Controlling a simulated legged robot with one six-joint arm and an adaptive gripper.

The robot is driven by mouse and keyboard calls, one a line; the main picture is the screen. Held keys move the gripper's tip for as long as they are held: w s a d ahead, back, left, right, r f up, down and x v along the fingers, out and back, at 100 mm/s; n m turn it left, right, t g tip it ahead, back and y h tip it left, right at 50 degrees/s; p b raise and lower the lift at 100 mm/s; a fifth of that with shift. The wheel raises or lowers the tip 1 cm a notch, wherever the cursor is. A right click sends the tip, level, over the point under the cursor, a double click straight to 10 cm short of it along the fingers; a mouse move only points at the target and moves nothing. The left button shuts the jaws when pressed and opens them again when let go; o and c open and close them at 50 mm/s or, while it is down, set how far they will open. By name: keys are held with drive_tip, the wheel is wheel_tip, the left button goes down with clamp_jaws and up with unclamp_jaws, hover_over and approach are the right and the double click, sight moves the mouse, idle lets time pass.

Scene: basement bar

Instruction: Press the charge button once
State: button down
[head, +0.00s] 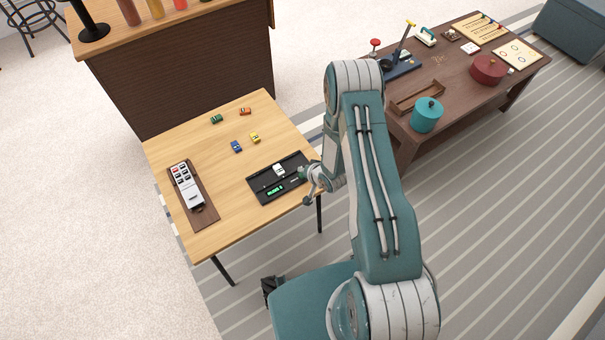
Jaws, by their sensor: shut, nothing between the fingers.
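A black flat device (263,186) lies near the right front edge of the light wooden table. It carries a small white car (279,170) and a lit green display (275,190). My gripper (306,200) is shut and empty, just right of the device's right end, by the table's edge. My wrist covers part of that end. I cannot make out the charge button in this view, nor whether my fingers touch the device.
Several toy cars, including a blue one (236,146), stand behind the device. A dark table (455,75) with a teal pot (427,114) is at the upper right.

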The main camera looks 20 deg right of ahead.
drive_tip(key=shift+f, duration=0.15)
drive_tip(key=shift+f, duration=0.2)
drive_tip(key=shift+f, duration=0.4)
idle(0.8)
drive_tip(key=shift+r, duration=0.8)
drive_tip(key=shift+r, duration=2.55)
